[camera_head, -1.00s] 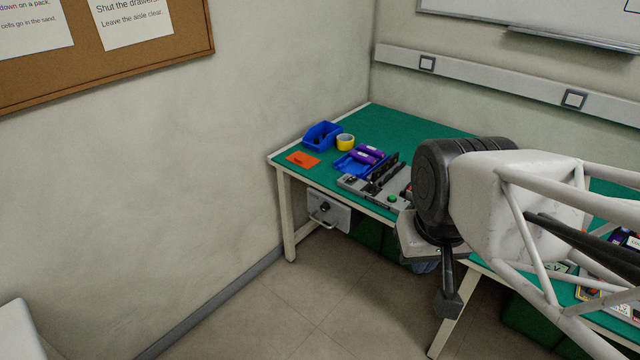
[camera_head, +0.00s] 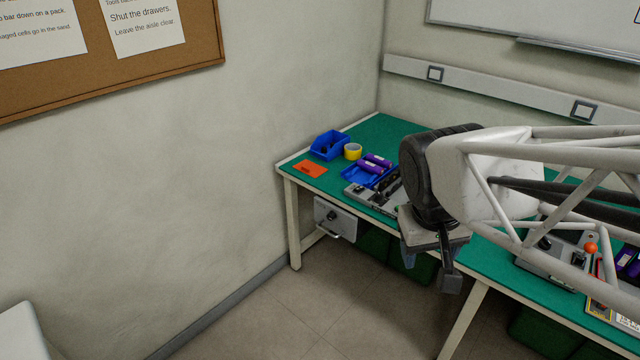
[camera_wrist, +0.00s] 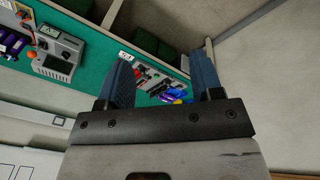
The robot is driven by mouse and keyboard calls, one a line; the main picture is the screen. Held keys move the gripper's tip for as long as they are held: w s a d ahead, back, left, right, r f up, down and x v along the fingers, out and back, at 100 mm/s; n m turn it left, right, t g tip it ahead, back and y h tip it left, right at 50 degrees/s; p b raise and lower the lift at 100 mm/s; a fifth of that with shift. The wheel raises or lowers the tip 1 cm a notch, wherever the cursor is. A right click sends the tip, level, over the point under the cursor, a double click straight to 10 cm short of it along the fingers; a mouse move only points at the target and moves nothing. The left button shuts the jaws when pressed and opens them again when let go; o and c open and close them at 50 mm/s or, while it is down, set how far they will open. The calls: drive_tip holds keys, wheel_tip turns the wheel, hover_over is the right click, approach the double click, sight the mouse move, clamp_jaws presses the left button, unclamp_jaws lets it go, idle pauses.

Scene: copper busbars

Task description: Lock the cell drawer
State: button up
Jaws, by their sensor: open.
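The cell drawer (camera_head: 334,220) is a grey front with a handle and a dark round knob, hung under the left end of the green-topped bench (camera_head: 392,128). It looks shut, but I cannot tell whether it is locked. My gripper (camera_head: 428,262) hangs in front of the bench, to the right of the drawer and apart from it. In the wrist view my gripper (camera_wrist: 165,80) shows two blue fingers spread wide with nothing between them. The drawer cannot be made out in the wrist view.
On the bench stand a blue bin (camera_head: 329,146), yellow tape (camera_head: 353,151), an orange card (camera_head: 310,169), purple cells (camera_head: 376,162) and a grey fixture (camera_head: 370,200). Green crates (camera_head: 374,241) stand beneath. The floor (camera_head: 300,310) before the drawer is clear.

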drive_tip(key=w+f+n+h, duration=0.2)
drive_tip(key=w+f+h, duration=0.25)
drive_tip(key=w, duration=0.75)
drive_tip(key=w+f+n+h, duration=0.25)
drive_tip(key=w+f, duration=0.35)
drive_tip(key=w, duration=0.6)
drive_tip(key=w+f+n+h, duration=0.2)
drive_tip(key=w+f+h, duration=0.25)
drive_tip(key=w, duration=0.75)
drive_tip(key=w+a+f+n+t+h, duration=0.2)
drive_tip(key=w+a+f+n+t, duration=0.3)
drive_tip(key=w+f, duration=0.8)
drive_tip(key=n+t+y, duration=0.2)
drive_tip(key=n+t, duration=0.2)
drive_tip(key=t, duration=0.2)
approach(329, 218)
drive_tip(key=shift+w+d+r, duration=0.15)
drive_tip(key=shift+w+d, duration=0.25)
drive_tip(key=shift+d, duration=0.2)
drive_tip(key=shift+w+d, duration=0.1)
drive_tip(key=shift+d, duration=0.05)
drive_tip(key=shift+x, duration=3.75)
